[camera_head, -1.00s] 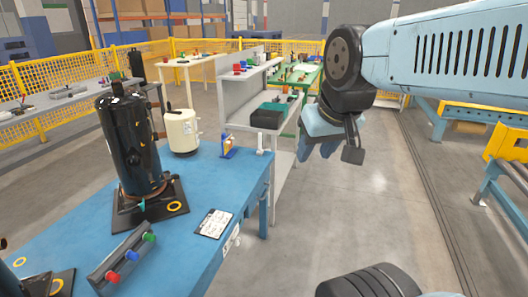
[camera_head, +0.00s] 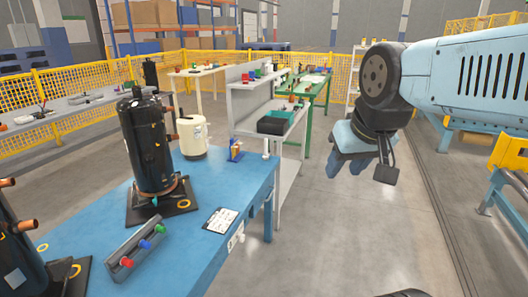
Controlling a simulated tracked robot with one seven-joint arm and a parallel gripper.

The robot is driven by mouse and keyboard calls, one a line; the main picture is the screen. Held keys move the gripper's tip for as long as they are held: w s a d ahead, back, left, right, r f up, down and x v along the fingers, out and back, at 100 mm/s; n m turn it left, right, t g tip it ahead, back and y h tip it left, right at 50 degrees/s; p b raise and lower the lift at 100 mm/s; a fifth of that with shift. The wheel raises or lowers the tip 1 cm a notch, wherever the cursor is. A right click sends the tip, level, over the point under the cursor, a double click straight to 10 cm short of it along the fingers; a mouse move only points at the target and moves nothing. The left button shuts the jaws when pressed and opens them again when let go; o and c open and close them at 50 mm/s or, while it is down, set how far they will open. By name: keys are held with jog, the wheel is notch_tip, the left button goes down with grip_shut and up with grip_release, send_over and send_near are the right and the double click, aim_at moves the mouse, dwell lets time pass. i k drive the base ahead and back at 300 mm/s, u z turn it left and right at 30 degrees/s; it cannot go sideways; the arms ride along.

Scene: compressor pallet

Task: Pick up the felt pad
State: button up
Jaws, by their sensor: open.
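I cannot pick out a felt pad for certain in this view. A black compressor (camera_head: 147,145) stands upright on a dark square base (camera_head: 180,203) with a yellow ring, on the blue table (camera_head: 185,245). My gripper (camera_head: 349,167) hangs over the grey floor to the right of the table, pointing down, apart from everything. Its light blue fingers are open, with nothing seen between them.
The table also holds a white canister (camera_head: 193,137), a bar with coloured knobs (camera_head: 137,246), a printed card (camera_head: 220,220) and another dark compressor (camera_head: 18,250). A grey shelf (camera_head: 275,140) holding a black bin (camera_head: 276,124) stands behind.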

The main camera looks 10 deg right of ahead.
aim_at(266, 157)
jog(key=z, duration=0.3)
jog(key=i, duration=2.15)
jog(key=u, duration=0.5)
